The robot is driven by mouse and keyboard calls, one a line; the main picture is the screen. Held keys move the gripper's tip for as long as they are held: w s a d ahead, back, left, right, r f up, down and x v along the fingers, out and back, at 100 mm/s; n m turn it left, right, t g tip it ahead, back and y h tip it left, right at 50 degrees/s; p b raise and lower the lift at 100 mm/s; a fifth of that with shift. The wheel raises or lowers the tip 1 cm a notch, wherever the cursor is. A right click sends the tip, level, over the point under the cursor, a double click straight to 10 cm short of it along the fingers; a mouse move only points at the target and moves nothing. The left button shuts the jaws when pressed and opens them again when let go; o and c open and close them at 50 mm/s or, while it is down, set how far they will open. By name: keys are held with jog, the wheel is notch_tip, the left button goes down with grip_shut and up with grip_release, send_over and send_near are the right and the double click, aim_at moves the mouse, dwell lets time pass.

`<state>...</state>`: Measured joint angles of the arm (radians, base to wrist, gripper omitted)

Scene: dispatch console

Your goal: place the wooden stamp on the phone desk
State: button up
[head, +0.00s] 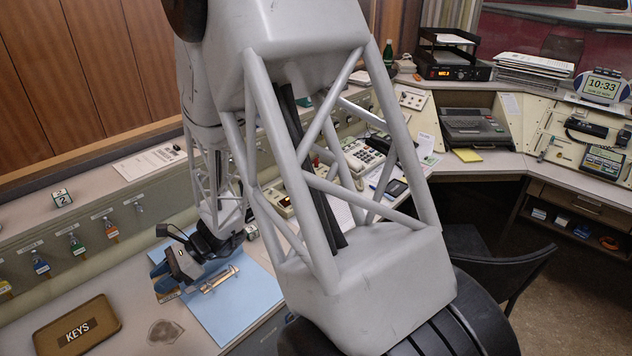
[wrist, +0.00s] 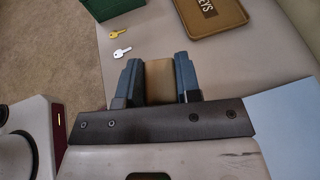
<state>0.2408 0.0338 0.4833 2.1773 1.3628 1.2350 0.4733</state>
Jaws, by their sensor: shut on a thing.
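My gripper (head: 164,281) is over the near left desk, beside a light blue sheet (head: 238,303). In the wrist view its two blue fingers (wrist: 159,82) are shut on a plain tan block, the wooden stamp (wrist: 160,77). The fingers hide its sides, and its lower end is out of sight. The phone desk (head: 425,177) runs along the wall farther back, with a cream push-button telephone (head: 361,157) on it. My arm hides part of that desk in the head view.
A brown KEYS tray (head: 76,324) lies left of my gripper. A brass-coloured thing (head: 221,279) lies on the blue sheet. The wrist view shows a yellow key (wrist: 120,33), a white key (wrist: 121,52) and a green box (wrist: 104,8). A black chair (head: 500,262) stands at right.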

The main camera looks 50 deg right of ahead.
jog(key=s+d+m+t+h, duration=0.3)
jog(key=d+m, duration=0.1)
jog(key=d, duration=0.7)
jog(key=s+d+m+t+h, duration=0.3)
jog(key=s+d+t, duration=0.1)
jog(key=d, duration=0.7)
jog(key=s+d+m+t+h, duration=0.2)
jog(key=s+d+m+t, duration=0.15)
jog(key=d, duration=0.75)
jog(key=shift+m+g, duration=0.25)
jog(key=shift+g, duration=0.1)
jog(key=shift+w+a+f, duration=0.1)
jog(key=shift+f, duration=1.2)
jog(key=shift+w+a+f, duration=0.1)
jog(key=shift+f, duration=1.15)
jog(key=shift+w, duration=0.1)
jog(key=w+d+f, duration=0.1)
jog(key=w+d, duration=0.7)
jog(key=w, duration=0.5)
jog(key=shift+w+d+f, duration=0.2)
jog(key=shift+d+f, duration=0.05)
jog(key=shift+f, duration=1.75)
